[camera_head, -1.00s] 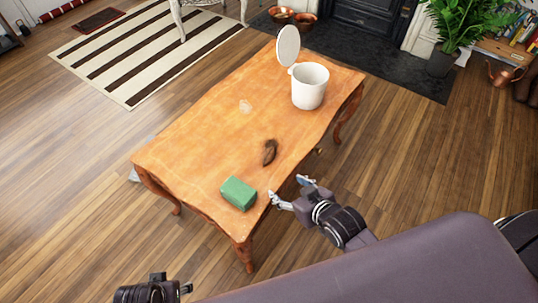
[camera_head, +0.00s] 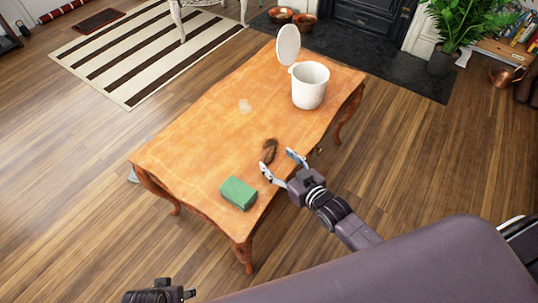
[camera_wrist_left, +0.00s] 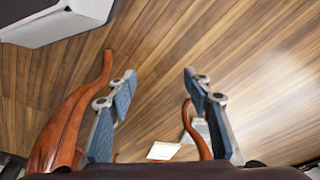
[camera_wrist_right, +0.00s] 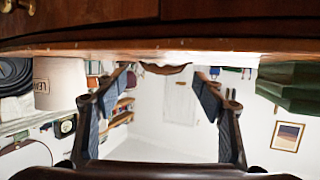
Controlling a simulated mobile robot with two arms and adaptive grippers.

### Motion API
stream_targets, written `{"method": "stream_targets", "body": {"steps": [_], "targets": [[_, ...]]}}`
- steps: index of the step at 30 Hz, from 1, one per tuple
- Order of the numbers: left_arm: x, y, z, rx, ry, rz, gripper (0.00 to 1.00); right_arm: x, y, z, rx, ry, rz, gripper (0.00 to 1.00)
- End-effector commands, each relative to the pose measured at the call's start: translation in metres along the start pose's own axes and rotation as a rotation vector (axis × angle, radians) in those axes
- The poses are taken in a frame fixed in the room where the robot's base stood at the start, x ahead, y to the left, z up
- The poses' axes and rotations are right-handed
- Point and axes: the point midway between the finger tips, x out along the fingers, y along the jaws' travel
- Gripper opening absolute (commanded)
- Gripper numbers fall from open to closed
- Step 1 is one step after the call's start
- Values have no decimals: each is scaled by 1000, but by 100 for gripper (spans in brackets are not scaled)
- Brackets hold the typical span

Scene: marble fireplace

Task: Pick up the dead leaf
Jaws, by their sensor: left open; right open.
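The dead leaf (camera_head: 269,151) is brown and curled and lies near the front edge of the wooden table (camera_head: 205,140). My right gripper (camera_head: 280,160) is open at that edge, with its fingertips close around the near end of the leaf. In the right wrist view the leaf (camera_wrist_right: 165,69) shows between the open fingers (camera_wrist_right: 165,85), a little beyond the tips; the view looks upside down. My left gripper (camera_wrist_left: 160,80) is open and empty, low near the table legs. In the head view only part of the left arm shows at the bottom.
A green block (camera_head: 238,193) lies left of the right gripper on the table.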

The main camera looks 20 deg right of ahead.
Motion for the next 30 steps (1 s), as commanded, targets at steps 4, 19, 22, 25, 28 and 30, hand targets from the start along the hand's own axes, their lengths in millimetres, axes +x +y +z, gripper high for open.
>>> {"method": "stream_targets", "body": {"steps": [4,19,22,25,28,30], "targets": [[-15,-1,-8,-2,11,-2,46,21,-2,0,0,1,1,63],[-28,-2,-11,-3,15,-3,46,31,-2,-1,0,-1,0,53],[-28,-2,-11,-3,15,-3,46,31,-2,-1,0,-1,0,42],[-28,-2,-11,-2,15,-3,46,31,-2,0,-1,-1,0,32],[-28,-1,-11,-2,15,-2,46,30,-2,0,-1,-1,1,31],[-28,-1,-11,-2,15,-2,46,30,-2,0,-1,-2,1,20]]}}
